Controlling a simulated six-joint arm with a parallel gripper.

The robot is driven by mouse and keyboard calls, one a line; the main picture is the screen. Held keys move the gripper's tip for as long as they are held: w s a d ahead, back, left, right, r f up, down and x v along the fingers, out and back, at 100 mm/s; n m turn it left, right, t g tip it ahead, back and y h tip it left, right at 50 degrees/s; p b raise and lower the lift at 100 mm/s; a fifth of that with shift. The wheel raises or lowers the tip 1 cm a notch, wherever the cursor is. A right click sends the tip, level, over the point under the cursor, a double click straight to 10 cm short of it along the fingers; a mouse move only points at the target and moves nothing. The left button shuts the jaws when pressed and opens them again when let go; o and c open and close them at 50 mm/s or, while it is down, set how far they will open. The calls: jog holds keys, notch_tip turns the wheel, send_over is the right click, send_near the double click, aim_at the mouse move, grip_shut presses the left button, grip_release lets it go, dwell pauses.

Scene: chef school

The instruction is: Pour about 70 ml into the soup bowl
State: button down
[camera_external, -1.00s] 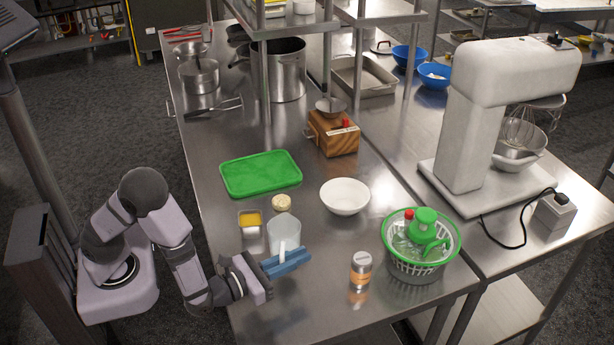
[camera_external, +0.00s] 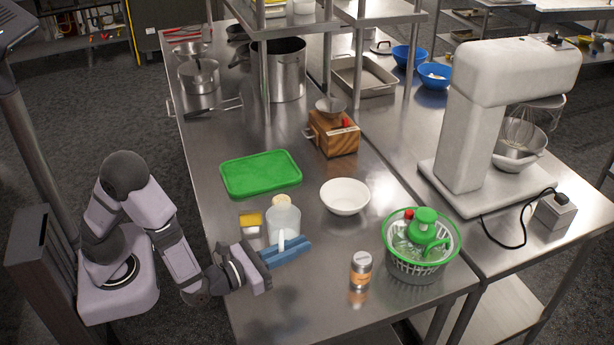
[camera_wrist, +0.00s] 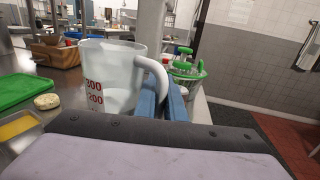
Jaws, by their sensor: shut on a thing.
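A translucent measuring jug (camera_external: 284,222) with red markings, 300 and 200 readable, stands upright in my gripper; it also shows in the wrist view (camera_wrist: 112,70). My gripper (camera_external: 287,251) has its blue fingers shut on the jug's white handle (camera_wrist: 160,82). The jug appears slightly raised above the table. A paler band shows inside it, but I cannot tell the liquid level exactly. The white soup bowl (camera_external: 344,197) sits on the steel table, to the right of the jug and farther back, apart from it. I do not make out the bowl in the wrist view.
A green board (camera_external: 260,173), a small round pale item (camera_external: 287,201) and a yellow-topped container (camera_external: 250,222) lie near the jug. An orange-labelled shaker (camera_external: 361,270) and a green salad spinner (camera_external: 420,245) stand to the right. A wooden box (camera_external: 333,133) stands behind the bowl.

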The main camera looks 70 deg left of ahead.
jog(key=shift+r, duration=0.25)
jog(key=w+a+r+b, duration=0.1)
jog(key=w+b, duration=0.5)
jog(key=w, duration=0.2)
jog(key=w+a+r+b, duration=0.1)
jog(key=w+b, duration=0.5)
jog(key=w, duration=0.3)
jog(key=w+a+r+b, duration=0.1)
jog(key=w+b, duration=0.5)
jog(key=w, duration=0.3)
jog(key=shift+w+a+r+b, duration=0.15)
jog(key=shift+a+r+b, duration=0.1)
jog(key=shift+r+b, duration=0.1)
jog(key=shift+w+a+f+b, duration=0.1)
jog(key=shift+w+f, duration=0.05)
jog(key=shift+f, duration=0.7)
jog(key=shift+w+a+f+b, duration=0.1)
jog(key=shift+f, duration=0.75)
jog(key=shift+w+a+f+b, duration=0.1)
jog(key=shift+w+f, duration=0.05)
jog(key=shift+f, duration=0.7)
